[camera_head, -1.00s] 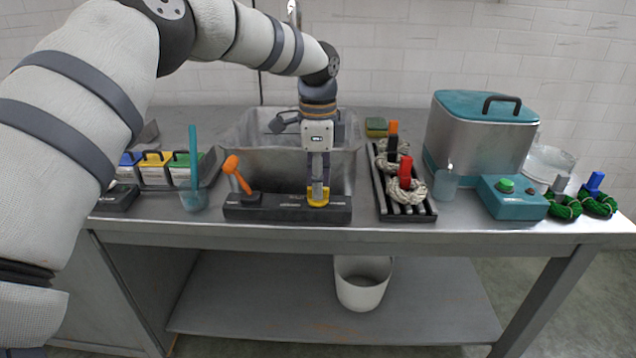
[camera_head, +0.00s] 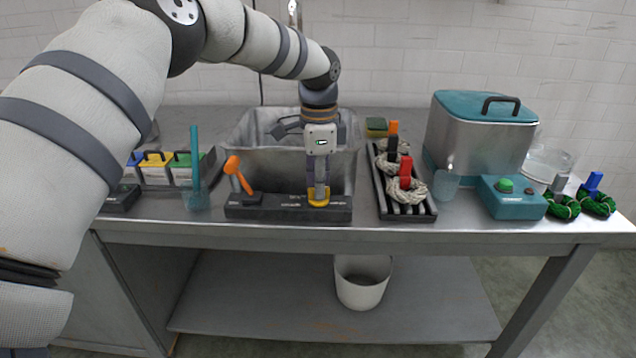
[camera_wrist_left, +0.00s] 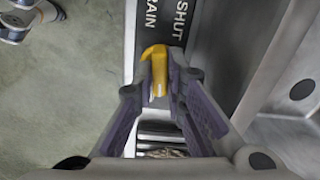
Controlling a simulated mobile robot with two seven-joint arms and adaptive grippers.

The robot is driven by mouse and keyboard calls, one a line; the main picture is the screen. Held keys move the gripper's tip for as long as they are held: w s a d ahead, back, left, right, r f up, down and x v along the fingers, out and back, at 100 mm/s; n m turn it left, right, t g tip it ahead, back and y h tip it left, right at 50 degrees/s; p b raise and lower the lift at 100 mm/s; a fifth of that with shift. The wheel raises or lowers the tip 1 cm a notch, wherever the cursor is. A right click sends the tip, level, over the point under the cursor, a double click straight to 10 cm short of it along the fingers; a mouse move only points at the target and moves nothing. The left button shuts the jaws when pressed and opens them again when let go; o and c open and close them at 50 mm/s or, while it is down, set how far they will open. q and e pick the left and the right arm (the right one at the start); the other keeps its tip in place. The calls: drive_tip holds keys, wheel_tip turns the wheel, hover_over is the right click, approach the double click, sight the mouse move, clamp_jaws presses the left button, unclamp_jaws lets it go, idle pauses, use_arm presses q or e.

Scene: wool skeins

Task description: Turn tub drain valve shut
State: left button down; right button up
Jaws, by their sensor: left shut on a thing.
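The yellow drain valve handle (camera_head: 319,202) sits at the right part of a black panel (camera_head: 275,214) along the front of the steel tub (camera_head: 268,160). My left gripper (camera_head: 318,189) points down and is shut on the yellow handle. The left wrist view shows the yellow handle (camera_wrist_left: 157,60) between the fingertips (camera_wrist_left: 160,84), beside the panel lettering "SHUT" and "RAIN". The fingers partly hide the handle, so its exact turn angle is hard to tell. My right gripper is not in view.
An orange lever (camera_head: 238,174) stands left on the same panel. A black rack (camera_head: 408,214) with wool skeins is close on the right. A blue-green tool in a clear cup (camera_head: 197,198) is left. A lidded steel pot (camera_head: 480,140) and a teal button box (camera_head: 512,199) stand further right.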

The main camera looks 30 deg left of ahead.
use_arm(q)
drive_tip(key=n, duration=0.3)
drive_tip(key=shift+r+n+p, duration=0.1)
drive_tip(key=shift+n+p, duration=0.2)
drive_tip(key=n, duration=0.4)
drive_tip(key=shift+n, duration=0.3)
drive_tip(key=n, duration=0.4)
drive_tip(key=shift+n, duration=2)
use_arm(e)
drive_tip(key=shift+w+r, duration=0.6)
use_arm(q)
drive_tip(key=c, duration=1.9)
unclamp_jaws()
